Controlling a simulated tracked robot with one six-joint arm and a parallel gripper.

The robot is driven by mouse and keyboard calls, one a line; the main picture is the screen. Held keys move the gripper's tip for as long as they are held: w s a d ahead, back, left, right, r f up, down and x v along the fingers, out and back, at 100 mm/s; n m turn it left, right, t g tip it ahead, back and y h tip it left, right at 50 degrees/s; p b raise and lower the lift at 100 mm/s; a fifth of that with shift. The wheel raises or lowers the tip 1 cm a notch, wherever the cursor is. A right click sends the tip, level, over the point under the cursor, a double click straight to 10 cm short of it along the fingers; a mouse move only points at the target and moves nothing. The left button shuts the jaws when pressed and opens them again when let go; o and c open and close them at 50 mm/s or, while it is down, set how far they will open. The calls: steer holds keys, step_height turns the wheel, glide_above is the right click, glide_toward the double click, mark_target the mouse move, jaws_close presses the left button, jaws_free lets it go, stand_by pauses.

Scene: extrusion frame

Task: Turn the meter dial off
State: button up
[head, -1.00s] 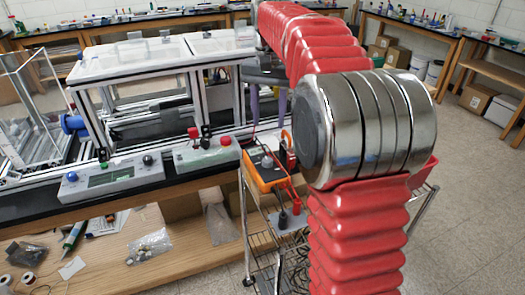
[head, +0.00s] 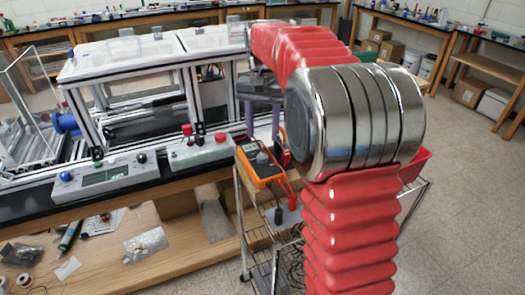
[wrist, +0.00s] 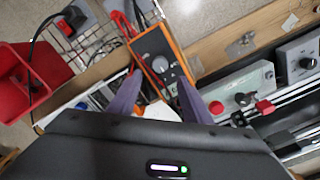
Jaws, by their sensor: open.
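The meter (head: 269,178) is an orange-edged handheld unit with a dark face, resting at the top of the wire cart, with red leads beside it. Its round grey dial (head: 263,157) is on the face. In the wrist view the meter (wrist: 143,44) lies just ahead of my gripper, with the dial (wrist: 160,66) between the two fingertip lines. My gripper (wrist: 159,80) has two purple fingers spread apart, with nothing between them. In the head view my gripper (head: 262,138) hangs just behind and above the meter. I cannot tell whether the fingers touch the dial.
A red bin (wrist: 22,80) sits on the left in the wrist view. The wire cart (head: 262,238) stands beside the wooden bench. A control box with a red button (head: 200,150) and another with a screen (head: 105,178) line the bench edge, left of the meter.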

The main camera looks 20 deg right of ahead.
mark_target(261, 155)
step_height(261, 155, down, 8)
steer(key=shift+r, duration=0.1)
steer(key=shift+c, duration=0.2)
steer(key=c, duration=1)
steer(key=shift+c, duration=0.2)
steer(key=shift+n, duration=0.3)
steer(key=n, duration=1.1)
steer(key=shift+a, duration=0.1)
steer(key=shift+n, duration=0.3)
